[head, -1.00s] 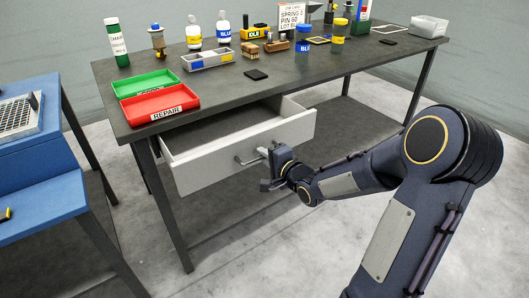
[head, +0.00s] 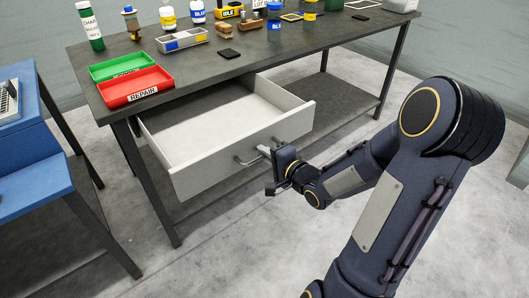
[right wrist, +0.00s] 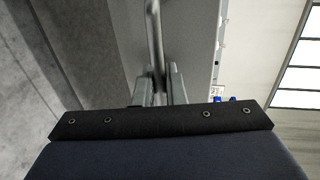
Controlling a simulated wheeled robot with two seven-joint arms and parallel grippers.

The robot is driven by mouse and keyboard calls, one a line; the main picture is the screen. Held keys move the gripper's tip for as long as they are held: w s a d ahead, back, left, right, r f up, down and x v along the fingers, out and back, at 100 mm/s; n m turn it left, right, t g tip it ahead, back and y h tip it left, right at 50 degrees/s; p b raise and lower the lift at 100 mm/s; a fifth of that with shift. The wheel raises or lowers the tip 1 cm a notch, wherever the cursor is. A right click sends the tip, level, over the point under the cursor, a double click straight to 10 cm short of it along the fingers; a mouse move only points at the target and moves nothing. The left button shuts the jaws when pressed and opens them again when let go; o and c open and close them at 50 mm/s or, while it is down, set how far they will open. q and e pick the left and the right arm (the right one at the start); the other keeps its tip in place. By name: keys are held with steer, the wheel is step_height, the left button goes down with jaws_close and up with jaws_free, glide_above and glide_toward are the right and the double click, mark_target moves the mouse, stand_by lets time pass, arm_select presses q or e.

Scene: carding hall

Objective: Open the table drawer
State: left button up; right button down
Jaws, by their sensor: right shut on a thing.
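The table drawer (head: 225,165) is white and stands well out from under the dark table top (head: 200,62); its inside looks empty. Its grey bar handle (head: 248,160) is on the front panel. My right gripper (head: 267,151) is at the right part of the handle. In the right wrist view the two fingers (right wrist: 160,90) are closed around the handle bar (right wrist: 153,35). The exact contact is small in the head view. My left gripper is not in view.
A red tray (head: 136,89) and a green tray (head: 121,67) sit on the table's left front corner. Several bottles and small parts stand along the back. A blue bench (head: 35,170) is at the left. The floor before the drawer is clear.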

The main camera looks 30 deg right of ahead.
steer(key=c, duration=1.6)
jaws_free()
steer(key=shift+c, duration=0.2)
steer(key=p+v, duration=0.2)
steer(key=v, duration=0.5)
steer(key=shift+s, duration=0.4)
steer(key=shift+d+r, duration=0.1)
